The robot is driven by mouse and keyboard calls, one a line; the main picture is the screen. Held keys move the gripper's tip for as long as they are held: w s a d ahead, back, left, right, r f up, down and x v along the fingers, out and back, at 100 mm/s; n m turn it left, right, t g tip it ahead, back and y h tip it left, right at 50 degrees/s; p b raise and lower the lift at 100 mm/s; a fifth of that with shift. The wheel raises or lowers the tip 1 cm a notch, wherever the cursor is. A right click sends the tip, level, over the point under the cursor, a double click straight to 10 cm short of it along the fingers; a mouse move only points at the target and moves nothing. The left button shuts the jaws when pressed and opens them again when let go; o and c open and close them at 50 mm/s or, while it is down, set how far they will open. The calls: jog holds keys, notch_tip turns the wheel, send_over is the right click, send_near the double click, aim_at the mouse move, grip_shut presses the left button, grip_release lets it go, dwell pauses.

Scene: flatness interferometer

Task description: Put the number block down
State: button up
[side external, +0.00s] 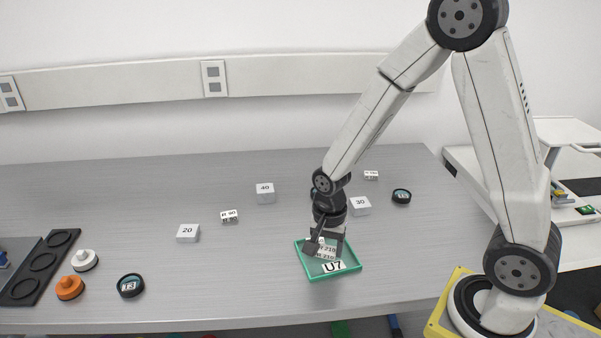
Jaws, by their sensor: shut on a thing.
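My gripper (325,246) points down over the green tray (352,274), low inside or just above its rim. It is shut on a small white number block (326,254), mostly hidden by the fingers. Black lettering that looks like "W 210" shows on white faces there, but I cannot tell how many blocks these belong to. I cannot tell whether the held block touches the tray floor. The tray carries a "U7" label at its front.
White blocks marked 20 (188,233), 40 (265,193) and 30 (361,206) stand on the grey bench (120,195). Smaller labelled blocks (229,217) (371,175), round black pieces (130,285) (401,196), white and orange knobs (84,260) (69,287) and a black holder (43,263) lie around.

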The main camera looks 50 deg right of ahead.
aim_at(328, 249)
jog(key=shift+f, duration=1.35)
jog(key=shift+f, duration=0.1)
jog(key=o, duration=1.2)
jog(key=shift+o, duration=0.2)
notch_tip(328, 249, up, 12)
jog(key=shift+s+n, duration=0.1)
jog(key=shift+n, duration=0.2)
